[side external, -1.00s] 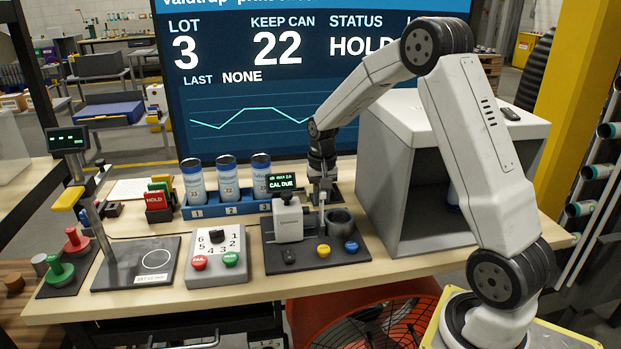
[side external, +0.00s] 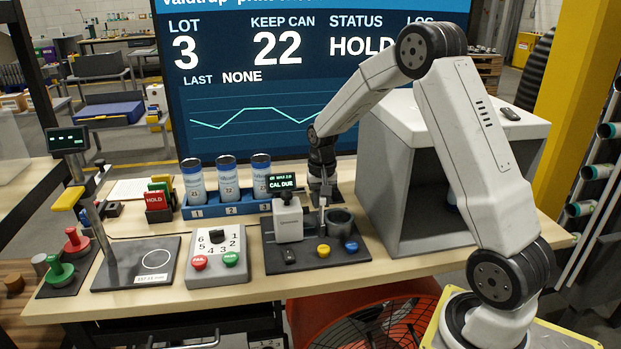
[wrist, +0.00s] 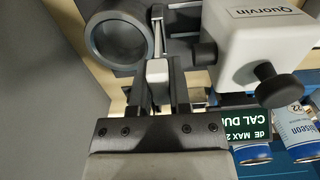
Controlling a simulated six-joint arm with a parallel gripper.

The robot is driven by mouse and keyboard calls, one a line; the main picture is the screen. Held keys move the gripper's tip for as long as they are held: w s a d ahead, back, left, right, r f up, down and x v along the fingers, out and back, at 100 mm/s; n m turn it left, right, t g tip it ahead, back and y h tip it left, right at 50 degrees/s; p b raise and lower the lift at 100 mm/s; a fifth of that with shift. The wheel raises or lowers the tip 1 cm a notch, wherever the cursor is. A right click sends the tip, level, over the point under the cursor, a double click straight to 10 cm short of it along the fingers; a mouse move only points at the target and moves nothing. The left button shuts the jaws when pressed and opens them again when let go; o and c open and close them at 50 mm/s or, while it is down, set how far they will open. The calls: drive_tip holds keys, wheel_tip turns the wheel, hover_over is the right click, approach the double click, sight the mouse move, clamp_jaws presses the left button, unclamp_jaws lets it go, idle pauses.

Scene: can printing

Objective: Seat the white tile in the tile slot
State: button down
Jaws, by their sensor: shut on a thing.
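My gripper (wrist: 161,88) points down and is shut on the white tile (wrist: 157,70), which shows as a small pale block between the dark fingers in the wrist view. In the side view my gripper (side external: 322,203) is just right of the white meter (side external: 288,218), low over its dark base plate (side external: 345,250). The tile is too small there to make out clearly. The tile slot cannot be picked out in either view. In the wrist view the meter (wrist: 255,38) is to the right of the tile, apart from it.
A dark round cup (side external: 339,220) stands close to my gripper; it also shows upper left in the wrist view (wrist: 118,40). A yellow button (side external: 323,249) and a blue button (side external: 351,246) are in front. A rack of cans (side external: 228,207) stands behind. A grey booth (side external: 405,190) is right.

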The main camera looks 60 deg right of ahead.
drive_tip(key=shift+f, duration=0.2)
drive_tip(key=shift+c, duration=2.4)
unclamp_jaws()
drive_tip(key=shift+r, duration=0.15)
drive_tip(key=shift+r, duration=3.75)
drive_tip(key=s+a+f+n+t, duration=0.1)
drive_tip(key=s+a+f+n, duration=0.1)
drive_tip(key=s+a+n, duration=0.2)
drive_tip(key=s+a+f+n+t, duration=0.1)
drive_tip(key=s+a+f+n, duration=0.2)
drive_tip(key=s+a, duration=0.7)
drive_tip(key=a+n, duration=0.2)
drive_tip(key=a, duration=0.3)
drive_tip(key=shift+f+t, duration=0.3)
drive_tip(key=shift+f, duration=0.05)
